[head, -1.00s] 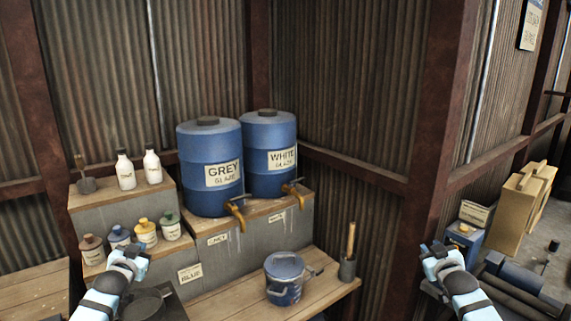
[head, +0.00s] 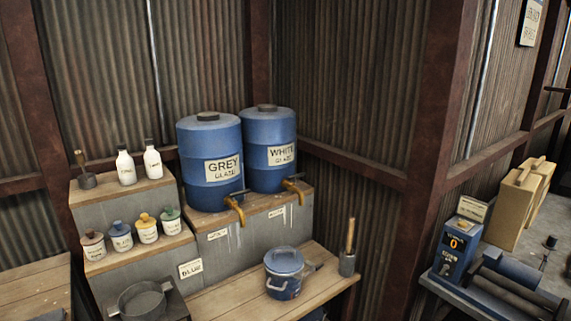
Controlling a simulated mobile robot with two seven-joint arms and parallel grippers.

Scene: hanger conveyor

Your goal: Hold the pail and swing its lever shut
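A blue pail (head: 285,288) with a blue lid (head: 285,261) stands upright on the low wooden bench under the drums. A pale wire handle (head: 276,287) hangs down its front. A small dark part (head: 314,266) shows at the pail's right side; I cannot tell whether it is a lever joined to the pail or a separate thing behind it. Two blue drums, GREY (head: 210,190) and WHITE (head: 267,180), stand on the shelf above, each with a brass tap with a dark top. Neither of my grippers is in view.
A dark cup with a wooden-handled tool (head: 347,262) stands right of the pail. A dark pan (head: 143,299) sits at the lower left, below small jars (head: 147,232) and two white bottles (head: 152,164). Bench space left of the pail is clear.

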